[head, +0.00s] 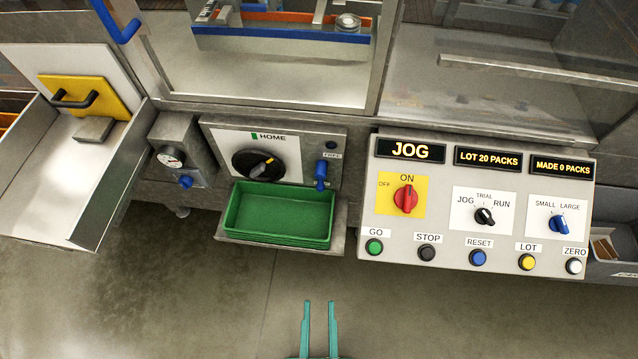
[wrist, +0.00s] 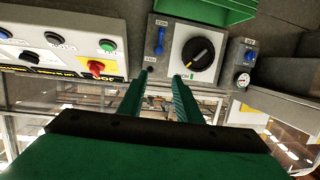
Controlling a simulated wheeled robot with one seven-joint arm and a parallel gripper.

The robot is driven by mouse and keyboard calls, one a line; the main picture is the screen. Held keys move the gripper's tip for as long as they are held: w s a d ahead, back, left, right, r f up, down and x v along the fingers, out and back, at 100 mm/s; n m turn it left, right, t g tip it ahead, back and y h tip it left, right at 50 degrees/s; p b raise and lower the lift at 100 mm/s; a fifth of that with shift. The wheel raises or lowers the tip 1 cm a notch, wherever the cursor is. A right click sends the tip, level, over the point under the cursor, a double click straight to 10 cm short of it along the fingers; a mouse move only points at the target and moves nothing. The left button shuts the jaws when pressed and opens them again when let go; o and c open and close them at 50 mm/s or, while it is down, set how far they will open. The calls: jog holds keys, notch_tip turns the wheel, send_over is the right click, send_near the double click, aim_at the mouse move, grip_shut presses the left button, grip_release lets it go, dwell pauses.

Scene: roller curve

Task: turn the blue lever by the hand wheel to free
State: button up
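The blue lever (head: 321,173) is on the right part of the hand wheel's panel, and its handle hangs down. The black hand wheel (head: 260,164) with a yellow-marked handle is left of the lever, under a HOME label. The wrist view, turned upside down, also shows the blue lever (wrist: 160,42) and the hand wheel (wrist: 198,53). My gripper (head: 320,304) is open and empty, its two teal fingers apart, low in the head view. In the wrist view my gripper (wrist: 160,75) lies apart from the lever.
A green tray (head: 278,240) stands on a shelf below the hand wheel. A control panel (head: 470,250) with switches and buttons is to the right. A gauge with a blue valve (head: 185,181) is left of the wheel. The floor in front is clear.

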jog(key=shift+c, duration=0.8)
